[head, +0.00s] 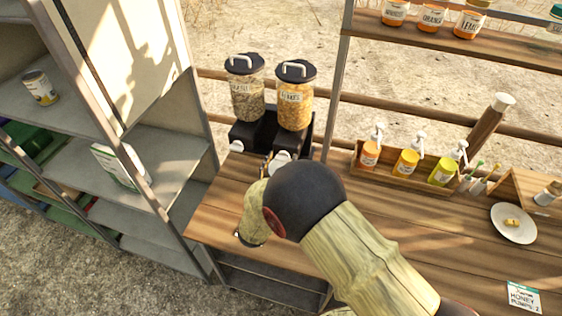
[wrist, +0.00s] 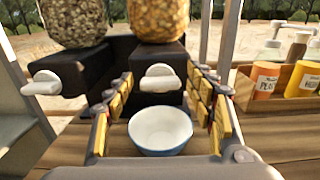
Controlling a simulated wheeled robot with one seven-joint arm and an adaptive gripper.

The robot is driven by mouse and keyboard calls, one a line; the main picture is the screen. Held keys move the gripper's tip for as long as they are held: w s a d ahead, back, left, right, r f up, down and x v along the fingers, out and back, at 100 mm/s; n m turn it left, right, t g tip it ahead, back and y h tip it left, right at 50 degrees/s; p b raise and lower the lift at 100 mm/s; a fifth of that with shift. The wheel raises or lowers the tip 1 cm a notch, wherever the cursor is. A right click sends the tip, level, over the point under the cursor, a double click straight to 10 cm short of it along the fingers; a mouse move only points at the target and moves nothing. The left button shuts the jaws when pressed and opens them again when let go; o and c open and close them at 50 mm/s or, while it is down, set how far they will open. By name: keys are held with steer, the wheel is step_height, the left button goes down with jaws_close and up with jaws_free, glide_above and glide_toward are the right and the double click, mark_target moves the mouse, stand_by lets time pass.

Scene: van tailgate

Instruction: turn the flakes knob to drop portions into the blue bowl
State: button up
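The flakes dispenser (head: 294,97) is a clear canister of golden flakes with a black lid, on the right of a black double stand. Its white flakes knob (wrist: 160,78) faces me in the wrist view. The blue bowl (wrist: 160,130), white inside, sits on the counter below that knob and looks empty. My gripper (wrist: 163,90) is open, its yellow-padded fingers spread to either side of the knob and bowl. I cannot tell whether the fingers touch the knob. In the head view my arm hides the bowl and most of my gripper.
A second dispenser (head: 246,88) with darker contents stands at left, its white knob (wrist: 44,83) near my left finger. A wooden crate (head: 407,178) of pump bottles and a plate (head: 513,223) stand to the right. Grey shelving (head: 150,165) is at left.

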steer(key=c, duration=1)
steer(key=shift+m+b, duration=0.3)
steer(key=m+b, duration=0.3)
steer(key=shift+f, duration=0.15)
steer(key=m+b, duration=0.7)
steer(key=b, duration=0.1)
steer(key=m+b, duration=0.7)
steer(key=b, duration=0.2)
steer(key=shift+s+d+f, duration=0.1)
steer(key=shift+d+f, duration=0.05)
steer(key=shift+d, duration=0.05)
